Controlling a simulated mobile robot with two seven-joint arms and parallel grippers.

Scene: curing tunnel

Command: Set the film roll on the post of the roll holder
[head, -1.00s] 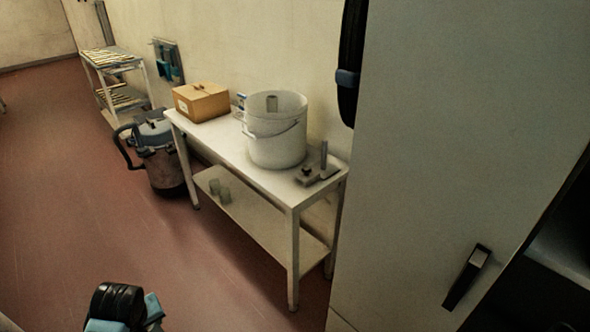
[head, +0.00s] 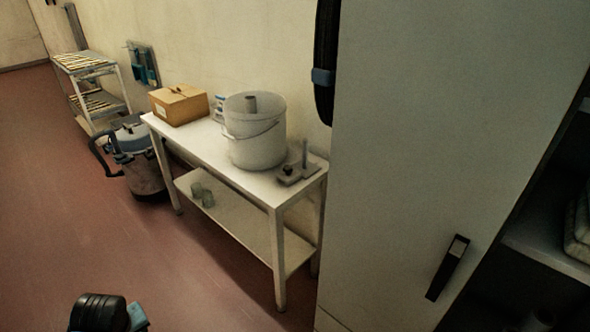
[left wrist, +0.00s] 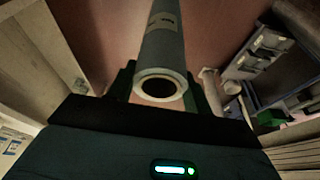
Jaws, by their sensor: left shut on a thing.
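The film roll (left wrist: 163,50) is a grey tube with a hollow, dark core, seen in the left wrist view with its open end toward the camera. My left gripper (left wrist: 160,90) is shut on it near that end. In the head view, only part of my left arm shows at the bottom left edge, and the roll is not visible there. The roll holder (head: 297,174) is a small grey base with an upright post (head: 305,152) and a dark knob. It sits at the near right end of the white table (head: 262,190). The post is bare. My right gripper is out of view.
A large white bucket (head: 254,148) stands close left of the holder, with a cardboard box (head: 179,104) farther back. A tall grey cabinet (head: 420,130) rises right of the table. A vacuum cleaner (head: 140,170) stands beyond the table. Red floor in front is clear.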

